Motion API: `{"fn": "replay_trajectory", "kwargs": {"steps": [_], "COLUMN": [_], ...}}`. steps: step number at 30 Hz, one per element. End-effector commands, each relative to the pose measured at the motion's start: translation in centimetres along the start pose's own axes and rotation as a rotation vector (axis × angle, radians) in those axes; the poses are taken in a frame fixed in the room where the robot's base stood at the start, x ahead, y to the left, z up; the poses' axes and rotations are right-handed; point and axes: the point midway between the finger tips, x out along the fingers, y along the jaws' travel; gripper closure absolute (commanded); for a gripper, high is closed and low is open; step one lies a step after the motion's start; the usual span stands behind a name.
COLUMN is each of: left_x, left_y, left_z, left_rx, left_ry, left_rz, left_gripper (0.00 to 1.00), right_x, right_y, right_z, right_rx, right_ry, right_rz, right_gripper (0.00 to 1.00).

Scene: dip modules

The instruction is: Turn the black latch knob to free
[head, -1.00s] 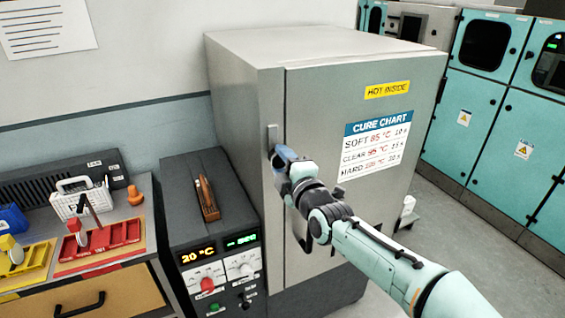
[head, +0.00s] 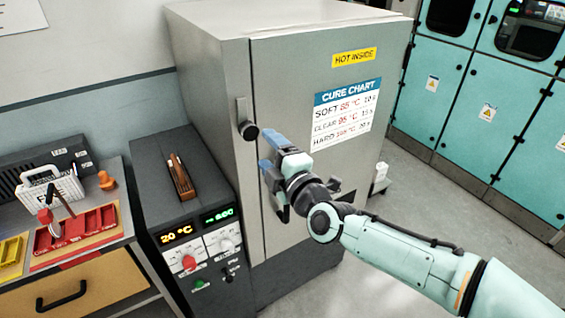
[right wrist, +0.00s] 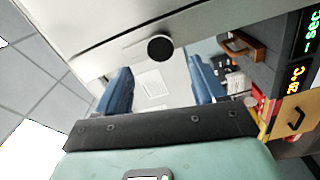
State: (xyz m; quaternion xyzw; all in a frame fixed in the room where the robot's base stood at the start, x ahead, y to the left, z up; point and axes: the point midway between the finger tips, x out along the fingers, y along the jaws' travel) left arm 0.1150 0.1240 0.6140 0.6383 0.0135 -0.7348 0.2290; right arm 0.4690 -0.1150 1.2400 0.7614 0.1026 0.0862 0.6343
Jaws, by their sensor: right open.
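The black latch knob (head: 249,130) sits at the lower end of a grey latch plate on the left edge of the grey oven's door (head: 290,190). It also shows in the right wrist view (right wrist: 160,49), just beyond and between the blue fingertips. My right gripper (head: 268,155) is open and empty, just to the right of and below the knob in the head view, apart from it. Its two blue fingers also show in the right wrist view (right wrist: 163,78). My left gripper is in neither view.
The control box (head: 185,215) with a 20 °C display and a wooden-handled item on top stands left of the oven. A bench with red (head: 85,235) and yellow trays is further left. Teal cabinets (head: 470,110) stand at the right.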

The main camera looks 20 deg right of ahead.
Motion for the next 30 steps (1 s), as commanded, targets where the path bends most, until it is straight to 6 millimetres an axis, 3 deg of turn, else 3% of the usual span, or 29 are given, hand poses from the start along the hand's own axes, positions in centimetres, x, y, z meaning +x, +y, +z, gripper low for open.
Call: {"fn": "replay_trajectory", "kwargs": {"steps": [6,12,26,29,30], "left_x": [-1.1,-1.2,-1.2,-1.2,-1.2], "left_y": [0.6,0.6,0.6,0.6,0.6], "left_z": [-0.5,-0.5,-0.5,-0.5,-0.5], "left_rx": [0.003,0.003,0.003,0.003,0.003], "left_ry": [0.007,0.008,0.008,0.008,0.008], "left_rz": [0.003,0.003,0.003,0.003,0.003], "left_gripper": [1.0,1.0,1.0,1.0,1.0], "right_x": [-3.8,-5.4,-5.5,-5.0,-4.7], "right_y": [0.2,0.1,0.0,-1.2,-2.5], "right_z": [0.1,0.0,0.0,0.0,0.1], "right_rx": [0.0,-0.002,-0.002,0.013,0.03], "right_ry": [-0.002,-0.001,0.0,-0.006,-0.013], "right_rz": [0.001,0.001,-0.001,-0.027,-0.054], "right_gripper": [0.31,0.31,0.31,0.31,0.31]}}
